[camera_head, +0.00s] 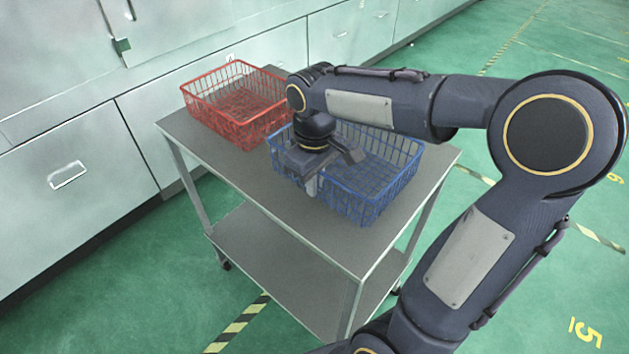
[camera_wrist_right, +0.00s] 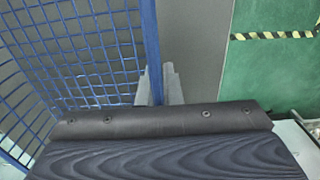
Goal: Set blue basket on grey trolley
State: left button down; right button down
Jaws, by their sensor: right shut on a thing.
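The blue wire basket (camera_head: 372,190) is upright at the middle of the grey trolley (camera_head: 330,250), on or just above its top shelf; I cannot tell if it touches. My right gripper (camera_head: 312,184) is shut on the near left part of the basket's rim. In the right wrist view the blue rim (camera_wrist_right: 151,50) runs between the fingers of the gripper (camera_wrist_right: 156,88), with the wire mesh to the left. My left gripper is not in view.
A red wire basket (camera_head: 236,104) stands on the trolley's far left end, close beside the blue one. Pale cabinets (camera_head: 70,130) line the wall behind the trolley. The green floor (camera_head: 130,290) is open in front, with striped tape (camera_head: 240,322).

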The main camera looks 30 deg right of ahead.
jog(key=shift+f, duration=0.2)
jog(key=c, duration=1.6)
grip_release()
